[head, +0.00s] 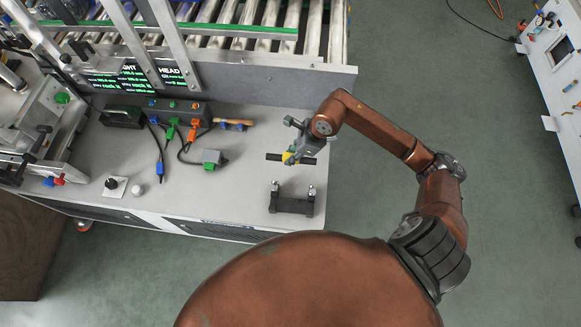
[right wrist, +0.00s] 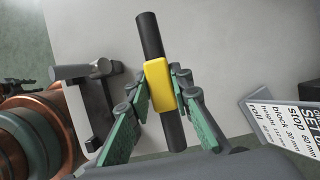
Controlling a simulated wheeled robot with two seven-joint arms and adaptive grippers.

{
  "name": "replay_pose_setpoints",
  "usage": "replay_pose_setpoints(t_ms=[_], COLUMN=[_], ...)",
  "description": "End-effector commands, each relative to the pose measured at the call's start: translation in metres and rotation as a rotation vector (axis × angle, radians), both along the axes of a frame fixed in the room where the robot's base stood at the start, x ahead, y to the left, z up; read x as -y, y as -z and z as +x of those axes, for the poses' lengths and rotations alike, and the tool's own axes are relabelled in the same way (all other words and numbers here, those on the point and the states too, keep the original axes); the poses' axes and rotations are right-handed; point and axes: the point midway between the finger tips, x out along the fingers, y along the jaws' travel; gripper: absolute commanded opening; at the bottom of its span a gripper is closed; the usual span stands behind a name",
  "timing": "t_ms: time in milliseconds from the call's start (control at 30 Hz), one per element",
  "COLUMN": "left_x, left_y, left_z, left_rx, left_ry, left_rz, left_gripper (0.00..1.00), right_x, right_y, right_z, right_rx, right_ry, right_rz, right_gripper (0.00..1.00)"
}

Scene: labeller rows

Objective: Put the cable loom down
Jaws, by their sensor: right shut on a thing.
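The cable loom (head: 304,160) is a straight black bar with a yellow sleeve around its middle. My right gripper (head: 290,154) is shut on the yellow sleeve, and the black ends stick out on both sides. The loom looks to be held above the grey bench top, but how high is hard to tell. In the right wrist view the loom (right wrist: 149,38) runs up and down, with the green-padded fingers (right wrist: 160,88) on either side of the yellow part. My left gripper is not in view.
A dark two-post holder (head: 292,204) stands empty at the bench's front right; it also shows in the right wrist view (right wrist: 97,92). A grey-green connector (head: 212,158), several cables, a control box (head: 180,112) and a black knob (head: 114,186) lie left. Conveyor rollers (head: 290,22) run behind.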

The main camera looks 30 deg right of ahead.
Motion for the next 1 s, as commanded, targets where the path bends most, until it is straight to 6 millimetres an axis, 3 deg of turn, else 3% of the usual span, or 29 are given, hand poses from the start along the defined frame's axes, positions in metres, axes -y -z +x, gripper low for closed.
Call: replay_pose_setpoints(t_ms=[100, 333, 500, 967, 1000], left_x=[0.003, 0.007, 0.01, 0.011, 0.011], left_y=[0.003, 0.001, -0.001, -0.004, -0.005], left_z=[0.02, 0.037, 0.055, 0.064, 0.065], left_rx=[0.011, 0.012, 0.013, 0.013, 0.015], left_ry=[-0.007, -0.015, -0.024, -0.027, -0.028], left_rz=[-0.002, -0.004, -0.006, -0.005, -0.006], left_gripper=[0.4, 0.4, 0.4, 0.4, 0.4], right_x=[-0.001, -0.001, -0.001, 0.0, 0.0], right_y=[0.026, 0.048, 0.074, 0.083, 0.082], right_z=[-0.001, 0.0, -0.001, -0.001, -0.001], right_rx=[-0.006, -0.004, -0.006, -0.002, -0.003], right_ry=[0.0, -0.004, -0.004, -0.005, -0.004], right_rz=[0.002, 0.002, 0.002, -0.001, -0.001], right_gripper=[0.0, 0.0, 0.0, 0.0, 0.22])
